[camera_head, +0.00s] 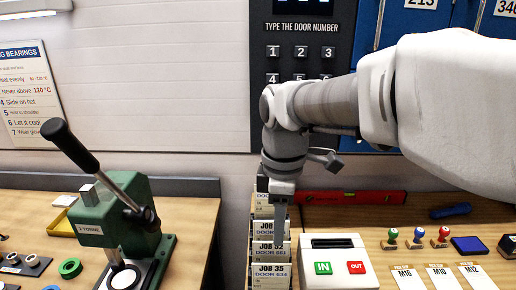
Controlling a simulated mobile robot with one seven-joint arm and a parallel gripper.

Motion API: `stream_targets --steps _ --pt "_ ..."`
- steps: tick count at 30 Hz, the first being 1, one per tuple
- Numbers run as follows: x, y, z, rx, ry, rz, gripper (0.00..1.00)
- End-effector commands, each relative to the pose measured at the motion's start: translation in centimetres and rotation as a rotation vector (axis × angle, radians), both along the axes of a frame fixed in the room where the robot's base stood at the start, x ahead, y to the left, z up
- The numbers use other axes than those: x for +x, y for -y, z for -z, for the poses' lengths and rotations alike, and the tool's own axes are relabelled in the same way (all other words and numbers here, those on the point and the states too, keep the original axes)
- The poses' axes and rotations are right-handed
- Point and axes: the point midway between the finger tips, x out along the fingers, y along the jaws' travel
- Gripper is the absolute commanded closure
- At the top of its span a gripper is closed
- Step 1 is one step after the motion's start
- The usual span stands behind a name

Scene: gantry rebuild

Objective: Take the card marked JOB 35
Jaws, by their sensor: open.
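The card marked JOB 35 (271,270) stands upright at the front of a row of similar cards, with a second line of text starting DOOR below. Behind it stands a card that reads JOB 52 (262,247), and more job cards rise behind that one. My gripper (275,218) points down over the row, behind the JOB 35 card as seen here. It is open and holds nothing. One finger shows in front of the cards at the back; the other is hard to make out.
A white box with green IN and red OUT buttons (338,268) stands close to the right of the cards. A green press (117,225) with a long lever stands on the left bench. A red level (350,197) lies behind. Stamps (417,236) and white tags (441,277) are at right.

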Motion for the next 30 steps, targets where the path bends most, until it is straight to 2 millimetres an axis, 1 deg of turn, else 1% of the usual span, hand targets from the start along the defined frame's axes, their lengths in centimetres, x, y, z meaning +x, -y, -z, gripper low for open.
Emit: stream_targets --steps 1,4,7,18,21,24,28,30 --pt "0.4 -0.4 0.0 -0.002 -0.014 -0.040 0.59" --pt "0.6 -0.8 0.4 -0.005 -0.028 -0.088 0.59" --pt "0.7 -0.8 1.7 -0.006 -0.034 -0.101 0.59" --pt "0.6 -0.8 9.6 -0.005 -0.034 -0.100 0.59" --pt "0.6 -0.8 11.1 -0.005 -0.032 -0.099 0.59" --pt "0.6 -0.8 12.1 -0.005 -0.031 -0.099 0.59" --pt "0.7 -0.8 12.7 -0.005 -0.030 -0.098 0.59" --pt "0.7 -0.9 13.5 -0.005 -0.032 -0.098 0.59"
